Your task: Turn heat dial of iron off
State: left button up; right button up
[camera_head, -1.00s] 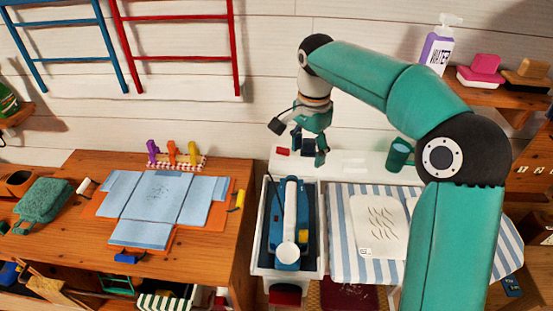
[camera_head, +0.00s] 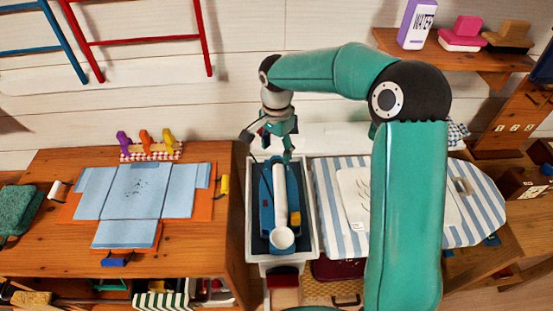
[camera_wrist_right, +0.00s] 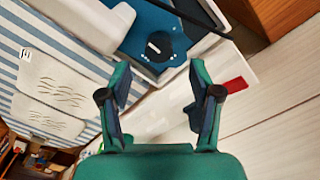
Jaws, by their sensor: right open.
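The blue iron (camera_head: 268,205) with a white handle (camera_head: 280,195) and a yellow part lies in a white-rimmed tray (camera_head: 311,215) at the left end of the ironing board. In the right wrist view the iron's blue body (camera_wrist_right: 140,22) shows a round dark dial (camera_wrist_right: 158,47) with a small white mark. My right gripper (camera_head: 277,152) is at the iron's far end. In the wrist view the gripper (camera_wrist_right: 158,82) is open, with nothing between its fingers, and the dial is just beyond the fingertips. Contact cannot be told. My left gripper is not in view.
A striped ironing board (camera_head: 330,225) with a folded white cloth (camera_head: 352,195) is right of the tray. A dark cord (camera_wrist_right: 190,18) runs beside the dial. A wooden table (camera_head: 215,250) with folded blue cloth (camera_head: 138,190) is at the left. A red block (camera_wrist_right: 236,85) lies near the right finger.

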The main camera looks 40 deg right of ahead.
aim_at(277, 161)
jog(key=shift+f+p, duration=0.35)
jog(key=shift+f, duration=2.45)
jog(key=c, duration=1.1)
